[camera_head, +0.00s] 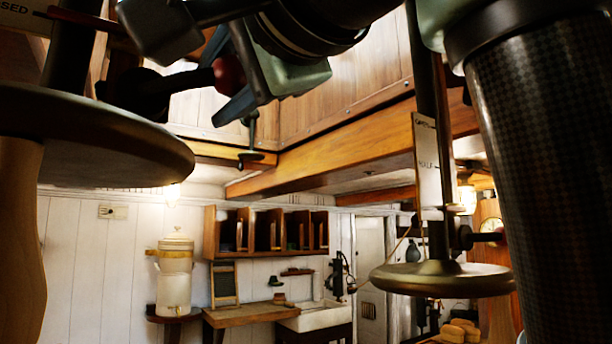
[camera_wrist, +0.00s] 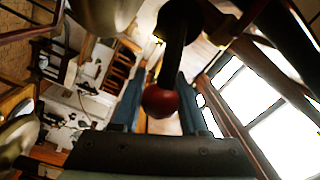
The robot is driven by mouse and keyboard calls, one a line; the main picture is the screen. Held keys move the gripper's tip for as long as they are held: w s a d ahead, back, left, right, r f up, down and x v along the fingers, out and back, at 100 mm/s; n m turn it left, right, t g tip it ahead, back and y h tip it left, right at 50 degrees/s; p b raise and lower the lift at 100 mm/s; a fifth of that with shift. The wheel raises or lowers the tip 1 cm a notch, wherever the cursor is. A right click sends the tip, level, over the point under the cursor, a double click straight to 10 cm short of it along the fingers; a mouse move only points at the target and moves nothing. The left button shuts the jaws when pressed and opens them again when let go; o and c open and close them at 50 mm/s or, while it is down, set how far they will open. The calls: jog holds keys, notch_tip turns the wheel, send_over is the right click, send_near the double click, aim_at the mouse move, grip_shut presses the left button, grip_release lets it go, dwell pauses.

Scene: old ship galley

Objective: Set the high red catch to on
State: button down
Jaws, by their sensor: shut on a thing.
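A dark lever arm with a round red knob (camera_head: 229,73) shows at the top of the head view, which I take to be the high red catch. Its knob also shows in the wrist view (camera_wrist: 160,101), between my two blue-grey fingers. My gripper (camera_head: 224,78) is shut on this knob, with one finger on each side; it also shows in the wrist view (camera_wrist: 158,84). The lever runs left from the knob towards a dark upright rod. A white label (camera_head: 18,10) at the upper left ends in "SED"; the rest is cut off. I cannot read the catch's setting.
A large round metal disc (camera_head: 90,140) hangs close at the left. A second disc (camera_head: 445,279) hangs on a rod at the right, with a marked white plate (camera_head: 428,160). Wooden beams (camera_head: 345,150) cross overhead. A counter and white sink (camera_head: 317,316) stand far below.

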jog(key=shift+w+d+f+m+b, duration=0.1)
jog(key=shift+f+m+b, duration=0.4)
jog(key=shift+m, duration=0.3)
jog(key=shift+f+m+b, duration=0.35)
jog(key=shift+m+b, duration=0.15)
jog(key=shift+m, duration=0.3)
jog(key=shift+c, duration=2.1)
grip_release()
jog(key=b+v, duration=0.5)
jog(key=v, duration=0.8)
jog(key=shift+f, duration=0.15)
